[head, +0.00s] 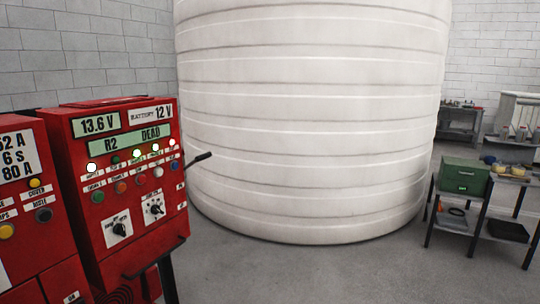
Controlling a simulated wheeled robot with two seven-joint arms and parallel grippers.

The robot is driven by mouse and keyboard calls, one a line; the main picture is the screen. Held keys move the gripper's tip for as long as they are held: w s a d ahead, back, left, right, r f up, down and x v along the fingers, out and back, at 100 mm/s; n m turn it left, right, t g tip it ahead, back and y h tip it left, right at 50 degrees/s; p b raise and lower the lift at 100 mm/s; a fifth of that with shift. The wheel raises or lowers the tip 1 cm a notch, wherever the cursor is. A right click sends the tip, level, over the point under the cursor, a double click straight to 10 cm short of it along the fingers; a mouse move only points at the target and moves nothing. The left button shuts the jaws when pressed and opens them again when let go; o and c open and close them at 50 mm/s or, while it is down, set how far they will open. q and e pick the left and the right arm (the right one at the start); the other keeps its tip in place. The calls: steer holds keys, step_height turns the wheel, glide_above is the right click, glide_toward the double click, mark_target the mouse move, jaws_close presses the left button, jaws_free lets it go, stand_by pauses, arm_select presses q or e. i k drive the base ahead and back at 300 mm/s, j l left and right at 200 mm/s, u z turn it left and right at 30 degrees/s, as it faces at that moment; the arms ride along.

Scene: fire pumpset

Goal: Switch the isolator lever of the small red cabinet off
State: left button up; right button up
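A red cabinet (120,180) with displays, lamps, coloured buttons and two rotary switches stands at the left. A black lever (198,159) sticks out from its right side and points right and slightly up. Only the lever's side profile shows, and its mount is partly hidden by the cabinet's edge. A second red cabinet (25,220) is cut off by the left edge of the picture. I cannot tell for sure which one the task calls small. Neither of my grippers is in view.
A large white ribbed tank (315,120) stands behind, right of the lever. A black bar (155,258) juts out low in front of the cabinet. A green box (463,176) sits on a black-legged table at the right. The grey floor (340,275) in front is clear.

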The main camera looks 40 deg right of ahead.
mark_target(205, 155)
steer(key=z, duration=0.95)
steer(key=i+l+u, duration=0.1)
steer(key=i+l, duration=0.3)
steer(key=l, duration=0.25)
steer(key=i+l+u, duration=0.15)
steer(key=i+l, duration=0.25)
steer(key=l, duration=0.3)
steer(key=i+l+u, duration=0.15)
steer(key=l, duration=0.2)
steer(key=i+l, duration=0.2)
steer(key=l, duration=0.15)
steer(key=i+l+u, duration=0.15)
steer(key=l, duration=0.2)
